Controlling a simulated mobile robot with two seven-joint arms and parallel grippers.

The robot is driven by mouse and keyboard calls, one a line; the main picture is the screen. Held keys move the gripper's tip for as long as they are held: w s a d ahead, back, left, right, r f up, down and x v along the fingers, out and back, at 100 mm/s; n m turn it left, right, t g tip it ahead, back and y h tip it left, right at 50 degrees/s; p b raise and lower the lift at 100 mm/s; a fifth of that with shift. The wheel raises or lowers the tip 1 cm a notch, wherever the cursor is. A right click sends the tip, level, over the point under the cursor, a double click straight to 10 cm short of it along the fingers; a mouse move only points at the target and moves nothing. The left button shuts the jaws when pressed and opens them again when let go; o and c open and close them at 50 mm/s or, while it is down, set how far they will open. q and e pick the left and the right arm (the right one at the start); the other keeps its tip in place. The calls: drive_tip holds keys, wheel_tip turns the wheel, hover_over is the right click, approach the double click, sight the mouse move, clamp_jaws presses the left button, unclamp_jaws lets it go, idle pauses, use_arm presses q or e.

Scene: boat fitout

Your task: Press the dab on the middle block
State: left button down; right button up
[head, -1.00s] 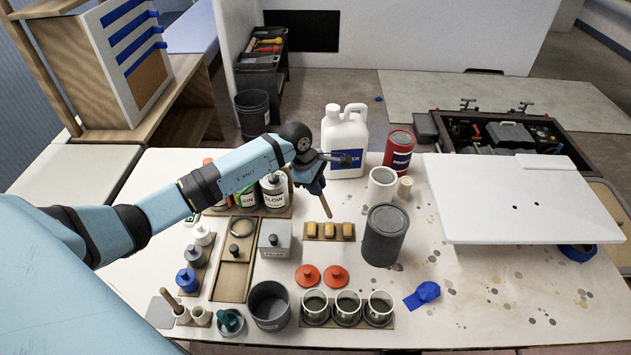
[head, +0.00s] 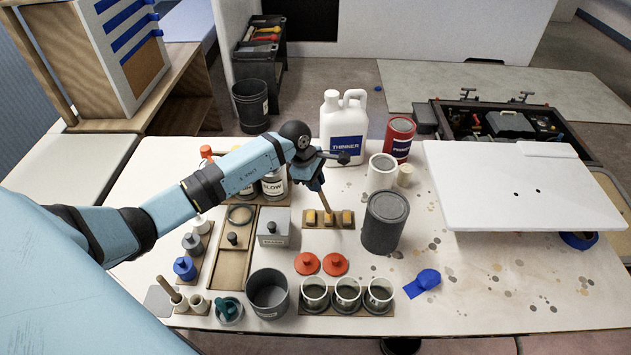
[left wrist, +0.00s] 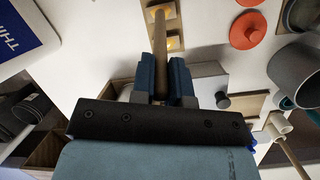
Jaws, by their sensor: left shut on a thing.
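My left gripper (head: 317,184) is shut on a thin wooden stick (head: 324,202), which I take to be the dab. The stick points down and slightly right, its lower end at the middle block (head: 329,219) of a row of three yellow blocks on a small wooden board (head: 331,227). I cannot tell whether the tip touches the block. In the left wrist view the stick (left wrist: 160,55) runs up from between the fingers, with yellow block (left wrist: 172,43) showing beside it. My right gripper is not in view.
A grey can (head: 384,222) stands close right of the blocks, and a grey box (head: 273,227) close left. Red lids (head: 307,263) and several cups (head: 347,294) lie nearer. A white thinner jug (head: 343,130) stands behind.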

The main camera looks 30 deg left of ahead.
use_arm(q)
drive_tip(key=shift+f+b, duration=0.5)
drive_tip(key=shift+f, duration=0.1)
idle(0.5)
drive_tip(key=shift+s+f+b, duration=0.1)
drive_tip(key=shift+f+b, duration=0.1)
drive_tip(key=shift+b, duration=0.15)
idle(1.4)
